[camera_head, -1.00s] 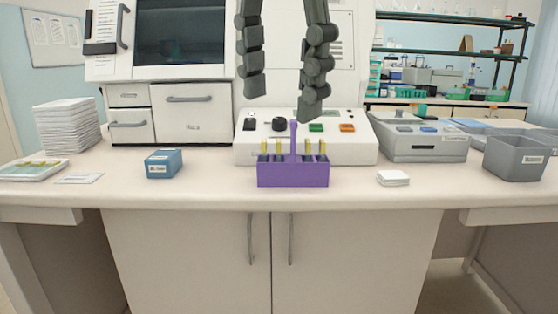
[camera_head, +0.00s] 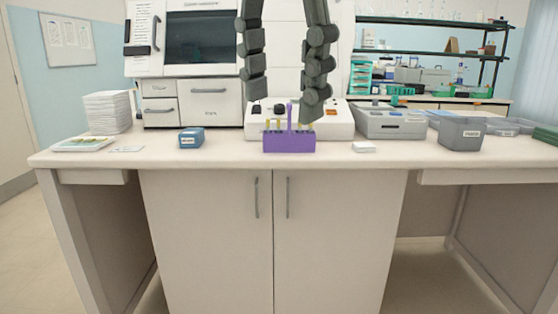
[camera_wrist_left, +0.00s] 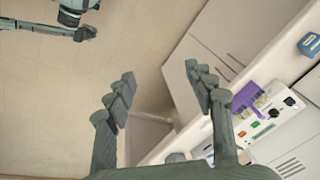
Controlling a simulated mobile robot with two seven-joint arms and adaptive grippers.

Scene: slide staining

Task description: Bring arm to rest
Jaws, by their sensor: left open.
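My left gripper (camera_head: 285,98) hangs from the top of the head view with its two dark fingers spread apart. Nothing is between them. In the left wrist view the fingers (camera_wrist_left: 160,75) are also wide apart and empty, over pale floor. A purple rack (camera_head: 289,146) with an upright handle stands on the bench and holds several yellowish items. The rack also shows in the left wrist view (camera_wrist_left: 247,97), beyond the right finger. My right gripper cannot be made out.
The bench (camera_head: 225,161) carries a blue box (camera_head: 191,138), white panel device (camera_head: 338,124), grey device (camera_head: 390,122), grey bin (camera_head: 461,133), small white stack (camera_head: 364,147) and tall white stack (camera_head: 107,112). A large analyser (camera_head: 197,75) stands behind. Floor in front is free.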

